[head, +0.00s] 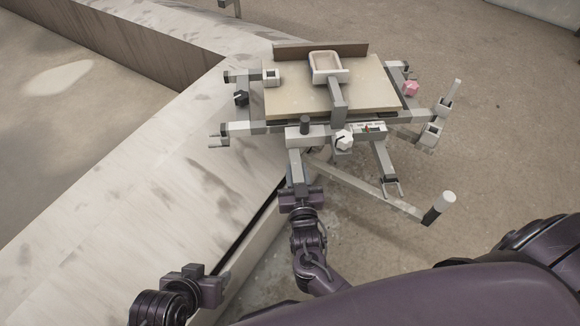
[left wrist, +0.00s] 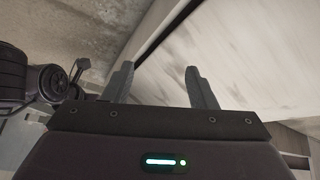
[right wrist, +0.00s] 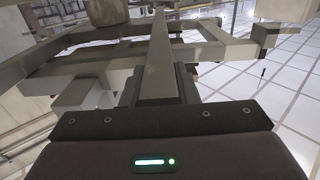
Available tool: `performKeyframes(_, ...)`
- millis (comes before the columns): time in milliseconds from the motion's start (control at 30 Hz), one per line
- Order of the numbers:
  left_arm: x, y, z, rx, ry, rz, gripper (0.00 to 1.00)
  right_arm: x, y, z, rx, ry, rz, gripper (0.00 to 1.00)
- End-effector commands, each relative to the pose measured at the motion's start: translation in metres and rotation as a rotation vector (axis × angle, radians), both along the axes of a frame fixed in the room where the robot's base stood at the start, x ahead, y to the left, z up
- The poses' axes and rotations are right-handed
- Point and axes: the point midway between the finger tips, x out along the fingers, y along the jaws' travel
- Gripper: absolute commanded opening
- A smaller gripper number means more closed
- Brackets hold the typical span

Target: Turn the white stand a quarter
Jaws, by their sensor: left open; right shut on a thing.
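The white stand (head: 265,128) is a pale frame with arms reaching out on several sides and a beige board (head: 290,98) on top. A pale bar (head: 296,160) sticks out from its near side. My right gripper (head: 298,186) is shut on the end of this bar. In the right wrist view the bar (right wrist: 158,65) runs forward from between the fingers (right wrist: 158,90) to the frame. My left gripper (head: 215,284) is open, low at the left, apart from the stand. In the left wrist view its fingers (left wrist: 162,88) have nothing between them.
A small pale tray (head: 327,66) sits above the board. A long pale worktop (head: 130,190) runs along the left, close to the stand's left arms. A low strut (head: 375,185) with a white-topped post (head: 440,207) reaches out at the right. Floor at the right is open.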

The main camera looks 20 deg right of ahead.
Motion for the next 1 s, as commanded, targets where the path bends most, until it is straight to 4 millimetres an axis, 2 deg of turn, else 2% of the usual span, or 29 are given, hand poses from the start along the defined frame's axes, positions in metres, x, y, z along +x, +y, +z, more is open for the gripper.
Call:
performKeyframes(367, -0.004, 0.023, 0.007, 0.071, 0.104, 0.036, 0.52, -0.018, -0.026, 0.003, -0.003, 0.001, 0.105, 0.00)
performKeyframes(700, -0.014, 0.046, 0.012, 0.139, 0.222, 0.073, 0.52, -0.040, -0.069, 0.002, -0.005, 0.002, 0.269, 0.00)
performKeyframes(1000, -0.018, 0.054, 0.012, 0.159, 0.263, 0.085, 0.52, -0.053, -0.110, 0.001, -0.004, 0.001, 0.418, 0.00)
